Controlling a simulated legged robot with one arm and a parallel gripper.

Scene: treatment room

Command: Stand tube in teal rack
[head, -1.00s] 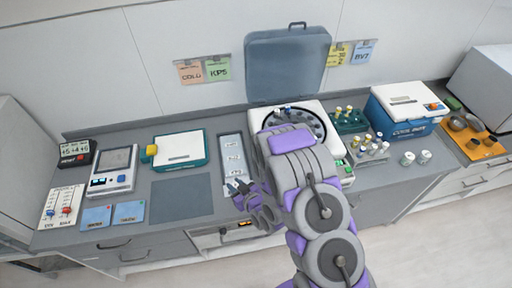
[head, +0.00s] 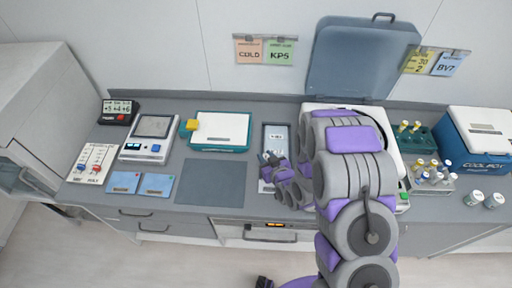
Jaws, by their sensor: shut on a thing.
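My gripper (head: 272,167) is shut over the pale tray (head: 268,132) in the middle of the bench. What it holds is very small and mostly hidden by the fingers; it appears to be a tube. The teal rack (head: 420,146) stands right of the centrifuge, with several yellow-capped tubes in it. My gripper is well to the left of this rack, with my arm between them.
My arm hides much of the open centrifuge (head: 395,125), whose lid (head: 360,58) stands up. A grey rack (head: 437,187) of tubes, white-capped jars (head: 473,198) and a blue coolbox (head: 480,140) are at right. A dark mat (head: 210,183) at left is bare.

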